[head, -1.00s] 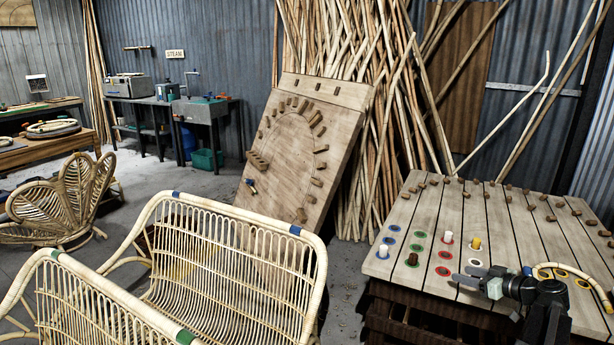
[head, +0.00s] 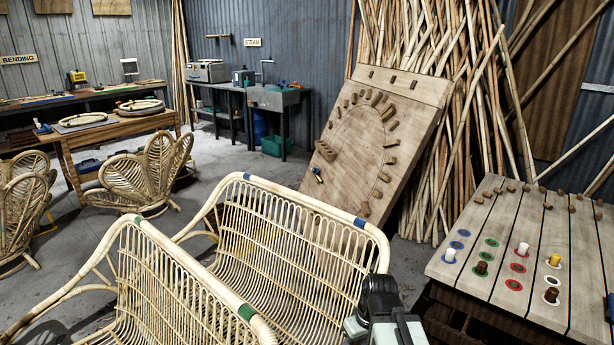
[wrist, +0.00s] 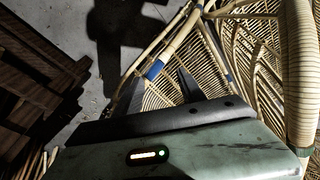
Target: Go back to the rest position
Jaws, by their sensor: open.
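My gripper (wrist: 157,88) shows in the wrist view as two dark fingers spread apart beyond the green-grey wrist housing, with nothing between them. Below it in that view is the woven rattan of a bench with a blue band (wrist: 153,69). In the head view my arm is folded low at the bottom centre, in front of the right end of the rear rattan bench (head: 290,255). The fingers are hidden there.
The slatted peg table (head: 480,240) stands at right, with white, yellow and brown pegs on coloured rings. A front rattan bench (head: 170,290) fills the lower left. A tilted peg board (head: 345,150) leans behind. Grey floor (head: 240,165) is open beyond the benches.

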